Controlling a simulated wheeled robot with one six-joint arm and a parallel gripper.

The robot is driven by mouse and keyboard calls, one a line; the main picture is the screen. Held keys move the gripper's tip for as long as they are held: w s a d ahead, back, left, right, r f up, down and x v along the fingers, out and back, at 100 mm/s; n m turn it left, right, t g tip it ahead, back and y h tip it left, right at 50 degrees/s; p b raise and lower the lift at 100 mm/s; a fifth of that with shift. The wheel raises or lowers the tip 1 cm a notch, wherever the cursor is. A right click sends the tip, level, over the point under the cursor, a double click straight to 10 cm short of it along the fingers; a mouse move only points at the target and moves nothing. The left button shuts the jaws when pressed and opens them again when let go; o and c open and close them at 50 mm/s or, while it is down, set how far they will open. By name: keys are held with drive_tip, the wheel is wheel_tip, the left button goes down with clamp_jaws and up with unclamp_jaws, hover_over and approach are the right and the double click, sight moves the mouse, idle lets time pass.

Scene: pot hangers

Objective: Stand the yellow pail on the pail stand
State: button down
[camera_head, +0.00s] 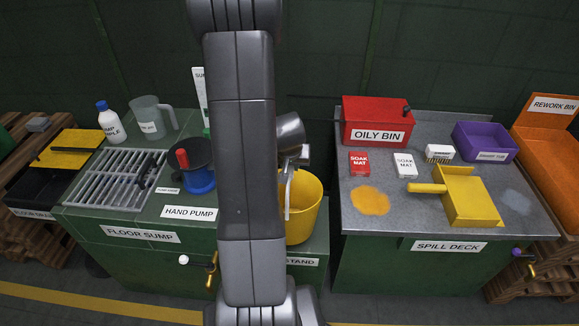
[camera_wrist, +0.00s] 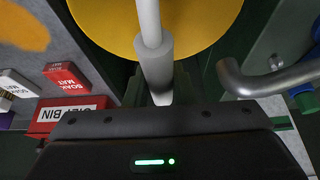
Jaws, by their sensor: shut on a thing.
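The yellow pail (camera_head: 304,212) is upright, partly behind my arm in the head view. It sits at or just above the green pail stand (camera_head: 318,245); I cannot tell if its base touches. The stand's label is partly covered by my arm. My gripper (camera_head: 296,162) is above the pail's rim and shut on its handle. In the wrist view the pale handle with its grey grip (camera_wrist: 154,62) runs up the middle, and the yellow pail (camera_wrist: 205,22) fills the top behind it. The fingertips are not clear there.
The floor sump (camera_head: 100,183) with the hand pump (camera_head: 199,178) is left of the stand. The spill deck (camera_head: 440,235) is on the right, with a red oily bin (camera_head: 375,112) and a yellow dustpan (camera_head: 466,197). A metal pipe (camera_wrist: 270,80) is close right in the wrist view.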

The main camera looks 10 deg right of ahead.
drive_tip(key=shift+w+f+b, duration=0.2)
drive_tip(key=shift+f+b, duration=1.15)
drive_tip(key=shift+b, duration=0.3)
drive_tip(key=shift+s+f, duration=0.1)
drive_tip(key=shift+s, duration=0.05)
drive_tip(key=shift+s+f+b, duration=0.15)
drive_tip(key=shift+b, duration=0.15)
drive_tip(key=c, duration=1.1)
unclamp_jaws()
drive_tip(key=shift+w+f, duration=0.15)
drive_tip(key=shift+w, duration=0.1)
drive_tip(key=shift+c, duration=0.2)
drive_tip(key=p+v, duration=0.3)
drive_tip(key=v, duration=1.1)
drive_tip(key=shift+d, duration=0.1)
